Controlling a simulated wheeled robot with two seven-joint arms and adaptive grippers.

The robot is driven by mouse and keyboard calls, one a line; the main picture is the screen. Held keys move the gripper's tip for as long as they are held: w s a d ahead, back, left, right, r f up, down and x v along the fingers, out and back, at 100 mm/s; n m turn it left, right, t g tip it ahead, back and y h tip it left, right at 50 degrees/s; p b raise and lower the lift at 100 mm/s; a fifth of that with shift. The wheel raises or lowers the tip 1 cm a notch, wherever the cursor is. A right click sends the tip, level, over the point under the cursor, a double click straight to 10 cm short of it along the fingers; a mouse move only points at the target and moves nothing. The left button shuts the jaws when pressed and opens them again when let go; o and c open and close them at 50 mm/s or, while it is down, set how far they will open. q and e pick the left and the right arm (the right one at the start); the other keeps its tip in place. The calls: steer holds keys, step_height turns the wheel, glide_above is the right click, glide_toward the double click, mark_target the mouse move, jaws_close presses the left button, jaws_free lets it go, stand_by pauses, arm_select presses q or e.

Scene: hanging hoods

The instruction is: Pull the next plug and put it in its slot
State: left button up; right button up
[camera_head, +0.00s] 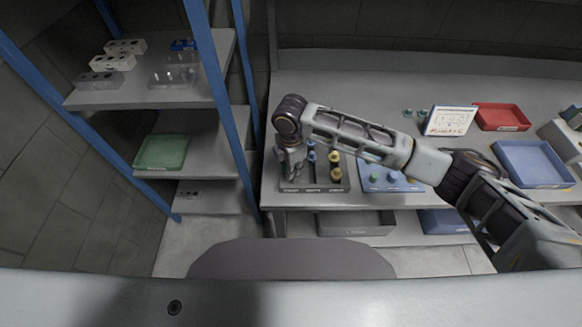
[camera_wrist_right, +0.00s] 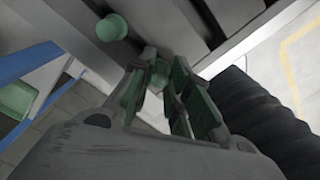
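A dark tray (camera_head: 325,187) with labelled columns lies at the bench's left front. Purple-blue plugs (camera_head: 311,156) and yellow plugs (camera_head: 335,170) stand in its middle and right columns. My right gripper (camera_head: 290,172) points down over the left column, which it partly hides. In the wrist view a green plug (camera_wrist_right: 158,74) sits between the fingertips of my right gripper (camera_wrist_right: 164,66), which look closed on it. Another green plug (camera_wrist_right: 112,27) stands beside the fingers, apart from them. A blue board (camera_head: 405,186) right of the tray carries green and blue pieces. My left gripper is out of view.
A blue-posted shelf (camera_head: 150,95) with small white blocks and a green tray (camera_head: 163,152) stands at left. A white card (camera_head: 449,121), red bin (camera_head: 501,117) and blue bin (camera_head: 533,164) are on the bench. My right forearm crosses above the blue board.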

steer(key=shift+o, duration=1.3)
steer(key=shift+r, duration=0.1)
step_height(320, 180, up, 12)
steer(key=shift+a+f, duration=0.1)
steer(key=shift+f, duration=0.1)
